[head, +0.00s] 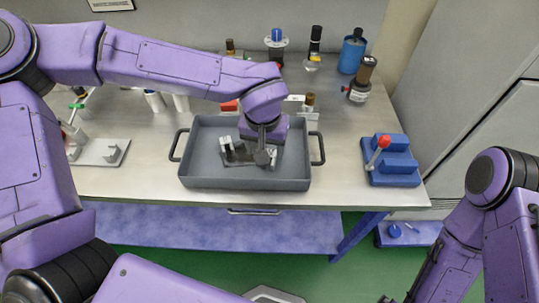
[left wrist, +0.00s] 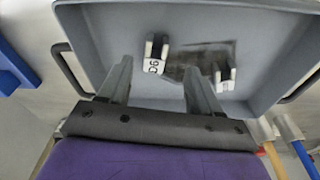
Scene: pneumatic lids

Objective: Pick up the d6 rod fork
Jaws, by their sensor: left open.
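The d6 rod fork (left wrist: 155,55), a small dark and pale piece with a white "D6" label, stands in the grey tray in the left wrist view. In the head view it seems to be the small piece at the right (head: 272,155), partly hidden by my gripper. My left gripper (left wrist: 158,66) is open and empty, pointing down into the tray (head: 205,135). The fork appears between the fingers, nearer the left one; whether they touch cannot be told. In the head view the left gripper (head: 262,150) hangs over the tray. My right gripper is not visible.
A second similar fork (left wrist: 225,75) stands close to the right finger, beside a dark flat patch. The tray has raised walls and side handles. A blue block with a red-topped lever (head: 390,172) is at the right; a grey plate (head: 100,152) is at the left. Bottles stand behind.

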